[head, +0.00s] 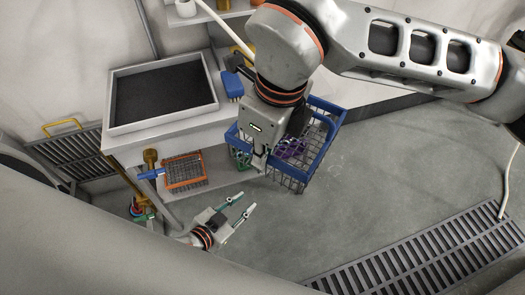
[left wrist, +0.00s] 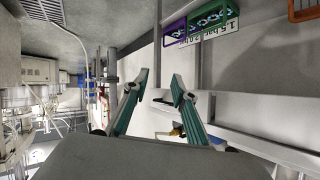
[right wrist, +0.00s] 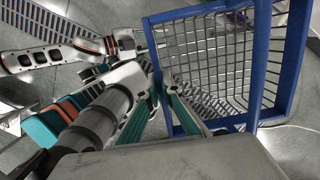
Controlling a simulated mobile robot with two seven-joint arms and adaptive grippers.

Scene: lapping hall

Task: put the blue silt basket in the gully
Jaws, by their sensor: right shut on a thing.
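The blue silt basket (head: 326,146) is a wire-mesh basket with a blue rim. My right gripper (head: 260,160) is shut on its left edge and holds it in front of the bench; its height above the floor is hard to tell. In the right wrist view the basket (right wrist: 258,75) is tilted, and the fingers (right wrist: 168,95) are at its side. My left gripper (head: 246,202) is open and empty, low over the floor, left of the basket; its spread fingers (left wrist: 159,88) show in the left wrist view. Slatted floor gratings lie right (head: 425,258) and left; I see no open gully clearly.
An orange-rimmed wire basket (head: 185,172) is below. Purple (left wrist: 174,32) and green trays stand on a shelf. The grey floor right of the basket is clear.

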